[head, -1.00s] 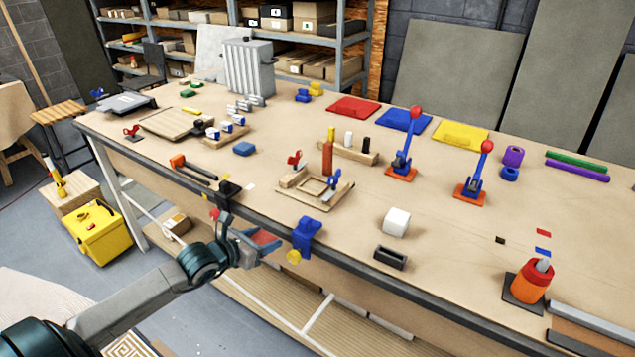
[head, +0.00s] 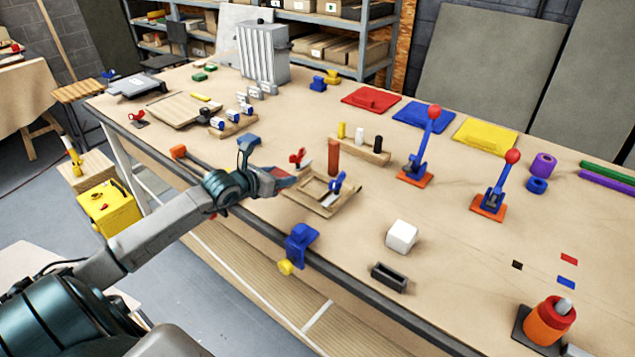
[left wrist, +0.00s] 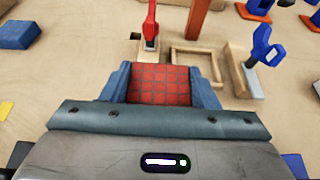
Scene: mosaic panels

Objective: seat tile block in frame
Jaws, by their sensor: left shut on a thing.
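My left gripper (head: 284,181) is shut on a red tile block with a dark grid. The block shows clearly between the blue fingers in the left wrist view (left wrist: 158,84). The gripper is over the bench, just left of the wooden frame (head: 311,204). My right gripper is not in view.
A brown upright post (head: 333,158) stands behind the frame. A blue vise-like fixture (head: 300,240) sits on the bench's front edge. A white cube (head: 401,236) and a dark open holder (head: 389,277) are to the right. Bench surface between frame and cube is clear.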

